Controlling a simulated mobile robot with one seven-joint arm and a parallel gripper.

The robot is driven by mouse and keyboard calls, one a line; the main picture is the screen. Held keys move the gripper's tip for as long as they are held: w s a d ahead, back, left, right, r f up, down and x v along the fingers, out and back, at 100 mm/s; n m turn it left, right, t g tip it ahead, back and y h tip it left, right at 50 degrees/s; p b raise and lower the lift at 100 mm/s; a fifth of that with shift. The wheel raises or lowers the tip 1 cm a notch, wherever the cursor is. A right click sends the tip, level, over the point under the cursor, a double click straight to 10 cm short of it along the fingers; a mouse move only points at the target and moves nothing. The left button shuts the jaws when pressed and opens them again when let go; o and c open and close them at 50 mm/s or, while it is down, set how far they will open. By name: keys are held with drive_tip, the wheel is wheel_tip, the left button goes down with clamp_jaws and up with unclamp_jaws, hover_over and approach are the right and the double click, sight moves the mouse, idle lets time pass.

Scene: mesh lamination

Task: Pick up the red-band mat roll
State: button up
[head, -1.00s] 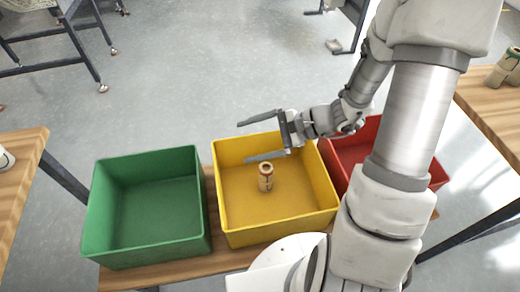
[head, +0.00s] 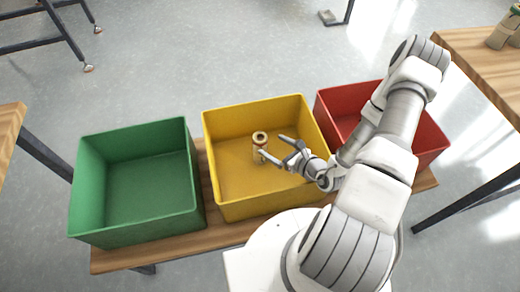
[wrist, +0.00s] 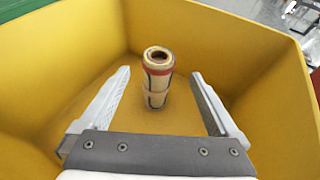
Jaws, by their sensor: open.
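The red-band mat roll (wrist: 158,78) stands upright on the floor of the yellow bin (wrist: 240,52). It is a beige hollow roll with a red band near its top. In the head view the roll (head: 260,147) is small, inside the yellow bin (head: 225,203). My gripper (head: 271,147) is open and reaches into the bin from the right. In the wrist view the roll stands ahead of my gripper (wrist: 160,92), about midway between the two spread fingers, with a gap on both sides. I cannot tell whether the fingertips are level with it.
The green bin (head: 88,210) to the left is empty. The red bin (head: 352,98) to the right is partly hidden by my arm. All bins stand on a wooden table (head: 225,233). Other rolls (head: 500,36) stand on a table at the top right. The yellow walls surround my gripper.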

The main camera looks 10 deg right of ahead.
sight(255, 136)
drive_tip(key=b+x, duration=0.2)
drive_tip(key=x, duration=0.8)
drive_tip(key=shift+w+a+f+b, duration=0.1)
drive_tip(key=shift+w+a+b, duration=0.2)
drive_tip(key=shift+b, duration=0.05)
clamp_jaws()
